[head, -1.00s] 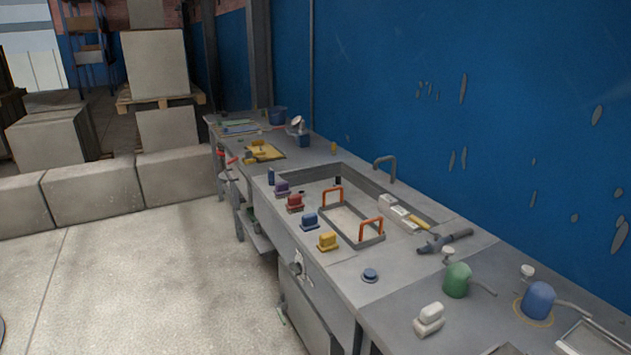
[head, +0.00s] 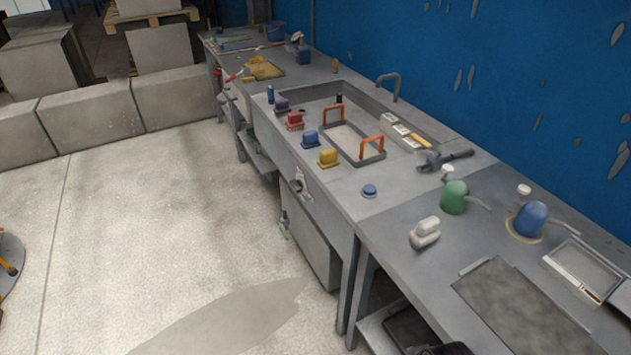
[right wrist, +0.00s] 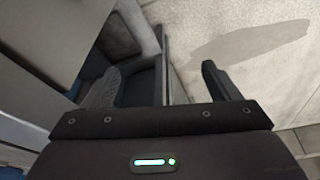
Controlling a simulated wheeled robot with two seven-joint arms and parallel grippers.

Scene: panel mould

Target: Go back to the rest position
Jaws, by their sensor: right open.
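My right gripper (right wrist: 157,85) shows in the right wrist view. Its two dark fingers are wide apart with nothing between them. Beyond the fingers are the floor and what looks like the bench's lower part. My left gripper is not in the head view. In the head view a dark shape at the bottom edge, right of centre, is too cut off to tell. The panel mould (head: 368,158), a grey frame with two orange handles, sits in the recess of the long grey bench (head: 325,199).
Yellow, blue, red and purple blocks line the recess's front edge. A dark plate (head: 520,310) lies nearer. The floor (head: 150,230) at left is open. Concrete blocks (head: 85,119) stand behind.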

